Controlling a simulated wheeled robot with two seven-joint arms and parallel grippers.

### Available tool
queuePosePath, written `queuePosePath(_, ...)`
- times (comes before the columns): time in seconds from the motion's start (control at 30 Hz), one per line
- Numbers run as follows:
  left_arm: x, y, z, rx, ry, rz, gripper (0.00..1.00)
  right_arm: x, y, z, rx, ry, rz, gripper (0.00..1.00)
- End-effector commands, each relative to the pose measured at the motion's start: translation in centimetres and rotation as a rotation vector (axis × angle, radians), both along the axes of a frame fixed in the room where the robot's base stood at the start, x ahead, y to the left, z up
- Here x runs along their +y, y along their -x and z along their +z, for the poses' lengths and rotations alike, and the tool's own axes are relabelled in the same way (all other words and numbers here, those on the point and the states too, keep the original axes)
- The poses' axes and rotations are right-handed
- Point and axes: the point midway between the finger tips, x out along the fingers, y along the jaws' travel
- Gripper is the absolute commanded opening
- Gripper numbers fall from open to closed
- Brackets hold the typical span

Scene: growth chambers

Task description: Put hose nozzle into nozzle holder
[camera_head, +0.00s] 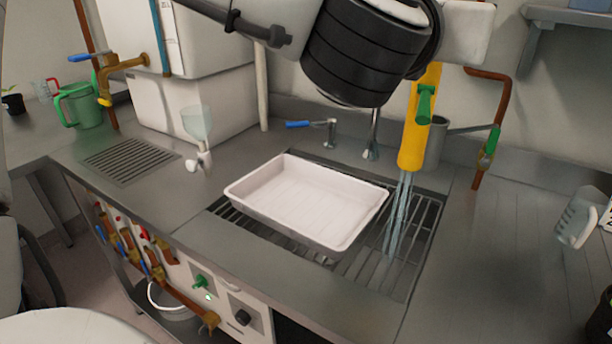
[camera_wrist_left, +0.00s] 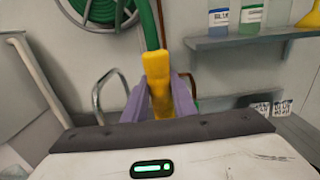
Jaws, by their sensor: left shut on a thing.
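The hose nozzle (camera_head: 411,140) is yellow with a green trigger. In the head view it points down over the right of the sink grate, and pale streaks like water run from its lower end. In the left wrist view the yellow nozzle (camera_wrist_left: 158,78) hangs on a green hose (camera_wrist_left: 149,25). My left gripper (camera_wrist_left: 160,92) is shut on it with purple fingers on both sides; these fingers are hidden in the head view. A grey cylindrical cup (camera_head: 437,143), which looks like the nozzle holder, stands right behind the nozzle, partly hidden by it. My right gripper is not in view.
A white tray (camera_head: 300,205) rests on the sink grate (camera_head: 420,225). Taps (camera_head: 372,140) stand behind it. A copper pipe (camera_head: 503,105) rises at the right. A clear scoop-like container (camera_head: 577,218) stands far right. The counter right of the sink is mostly clear.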

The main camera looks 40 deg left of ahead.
Motion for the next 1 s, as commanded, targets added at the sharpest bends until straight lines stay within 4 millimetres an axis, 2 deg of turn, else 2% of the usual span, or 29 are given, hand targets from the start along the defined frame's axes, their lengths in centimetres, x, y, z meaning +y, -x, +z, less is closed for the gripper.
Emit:
queuePosePath(0.03,0.0,0.0,0.9,-0.004,0.001,0.0,0.0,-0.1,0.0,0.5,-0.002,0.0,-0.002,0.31)
queuePosePath(0.5,0.0,0.0,4.4,-0.004,0.0,0.0,0.0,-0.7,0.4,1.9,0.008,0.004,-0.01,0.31)
queuePosePath(1.0,0.0,-0.3,4.5,-0.003,0.002,0.0,0.0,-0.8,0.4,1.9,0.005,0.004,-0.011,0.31)
